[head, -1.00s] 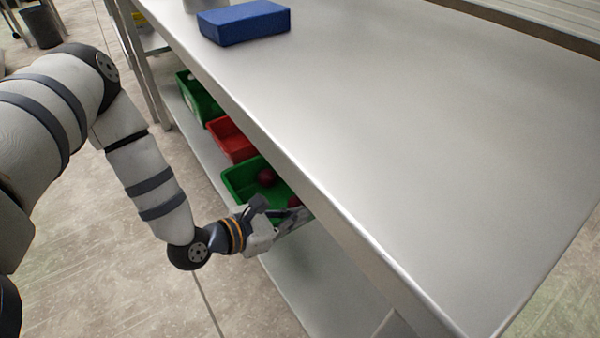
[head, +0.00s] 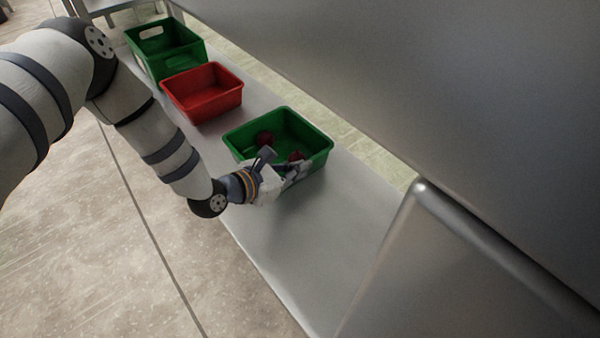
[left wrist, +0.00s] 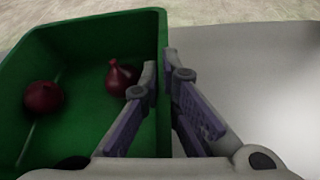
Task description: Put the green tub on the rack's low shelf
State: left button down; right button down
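A green tub (head: 306,132) stands on the shelf under the steel table. It holds two dark red onion-like things (head: 265,138). My left gripper (head: 284,165) is at the tub's near side. In the left wrist view its fingers (left wrist: 160,64) straddle one side wall of the tub (left wrist: 110,36), one finger inside and one outside. The fingertips are close together and appear closed on that wall. The tub looks level; I cannot tell whether its bottom touches the shelf. My right gripper is not in view. I cannot make out a separate rack.
A red tub (head: 205,92) and a green crate with handle holes (head: 165,45) stand farther back on the same shelf (head: 290,240). The table's top and a metal leg panel (head: 440,270) hem in the right side. The shelf is bare in front of the tub.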

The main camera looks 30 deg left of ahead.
pick_arm(q)
jog(key=shift+r, duration=0.2)
jog(key=shift+f, duration=0.15)
jog(key=c, duration=1.8)
grip_release()
